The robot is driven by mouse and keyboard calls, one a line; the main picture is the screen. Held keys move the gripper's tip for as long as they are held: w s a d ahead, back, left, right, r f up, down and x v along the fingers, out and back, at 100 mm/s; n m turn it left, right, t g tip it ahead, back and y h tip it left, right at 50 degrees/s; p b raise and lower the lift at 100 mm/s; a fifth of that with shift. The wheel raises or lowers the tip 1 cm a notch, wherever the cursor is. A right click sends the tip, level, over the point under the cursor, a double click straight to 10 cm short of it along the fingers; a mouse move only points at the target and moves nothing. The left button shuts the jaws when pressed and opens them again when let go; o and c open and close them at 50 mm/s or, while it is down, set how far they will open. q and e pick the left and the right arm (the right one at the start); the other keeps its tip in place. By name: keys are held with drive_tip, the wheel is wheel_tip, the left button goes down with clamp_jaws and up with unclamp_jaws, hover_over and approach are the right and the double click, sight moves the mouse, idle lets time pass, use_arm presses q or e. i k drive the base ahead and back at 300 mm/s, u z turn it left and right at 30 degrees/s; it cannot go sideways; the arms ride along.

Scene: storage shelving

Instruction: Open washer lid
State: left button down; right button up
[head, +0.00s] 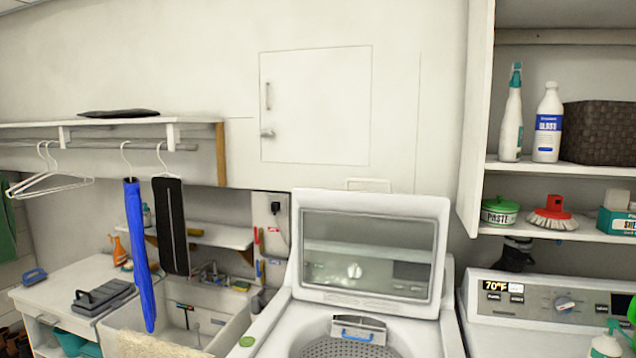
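The washer (262,325) is a white top-loader at the bottom centre. Its lid (295,245), white with a grey window, stands raised and nearly upright at the back of the machine. The opening below it is uncovered, and the top of a perforated drum (345,346) shows inside. A dispenser with a blue strip (357,333) sits at the back rim of the opening. The washer's front is cut off by the bottom edge. Neither of my grippers is in view.
A second machine with a control panel (530,304) stands at right, beneath shelves (560,172) holding bottles and a basket (598,132). A sink (205,320) and cabinet (75,275) are at left. A clothes rail (95,145) carries hangers and hanging garments.

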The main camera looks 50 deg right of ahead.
sight(436, 209)
drive_tip(key=k, duration=0.6)
drive_tip(key=z, duration=0.95)
drive_tip(key=i, duration=0.55)
